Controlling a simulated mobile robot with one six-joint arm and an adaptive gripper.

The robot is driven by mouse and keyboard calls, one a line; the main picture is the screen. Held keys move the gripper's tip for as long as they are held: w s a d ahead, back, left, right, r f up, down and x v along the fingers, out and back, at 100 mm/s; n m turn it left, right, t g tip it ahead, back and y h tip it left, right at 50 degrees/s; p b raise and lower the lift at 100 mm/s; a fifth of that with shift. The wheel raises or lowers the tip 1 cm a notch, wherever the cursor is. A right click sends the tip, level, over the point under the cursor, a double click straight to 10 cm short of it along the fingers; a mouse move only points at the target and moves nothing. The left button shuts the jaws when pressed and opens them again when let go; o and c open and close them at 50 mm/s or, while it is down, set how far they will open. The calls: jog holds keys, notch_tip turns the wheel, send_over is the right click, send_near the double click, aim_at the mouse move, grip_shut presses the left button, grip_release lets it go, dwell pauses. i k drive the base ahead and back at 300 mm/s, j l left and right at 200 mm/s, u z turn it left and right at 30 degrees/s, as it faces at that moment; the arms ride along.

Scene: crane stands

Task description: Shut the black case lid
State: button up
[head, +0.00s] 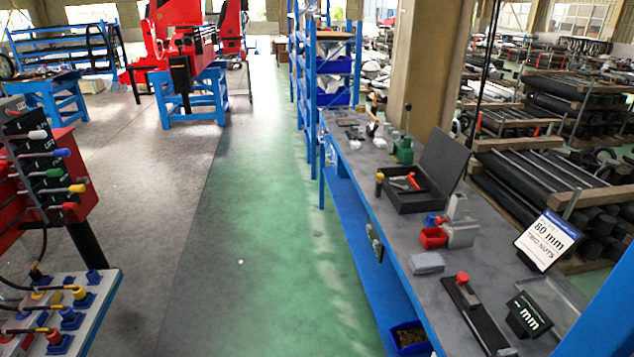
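A black case (409,194) stands on the long grey workbench at the right in the head view. Its lid (443,156) is open, standing up and tilted back on the case's right side. An orange-red tool and a few small items lie inside the case. A yellow-topped dark item (379,184) is at the case's left edge; I cannot tell whether it is inside or beside it. My gripper is not in view.
The grey bench (392,258) also bears a red and grey device (457,232), a grey block (426,262), a red-knobbed black bar (466,294) and signs (546,241). A green lever tool (403,150) stands behind the case. The green aisle floor (270,230) is clear.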

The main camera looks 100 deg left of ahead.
aim_at(445, 160)
jog(key=u, duration=2.95)
jog(key=i+j+z, duration=0.15)
jog(key=i, duration=0.3)
jog(key=i+j+z, duration=0.1)
jog(key=i+j, duration=0.25)
jog(key=i+j+z, duration=0.15)
jog(key=i+j, duration=0.2)
jog(key=i, duration=0.2)
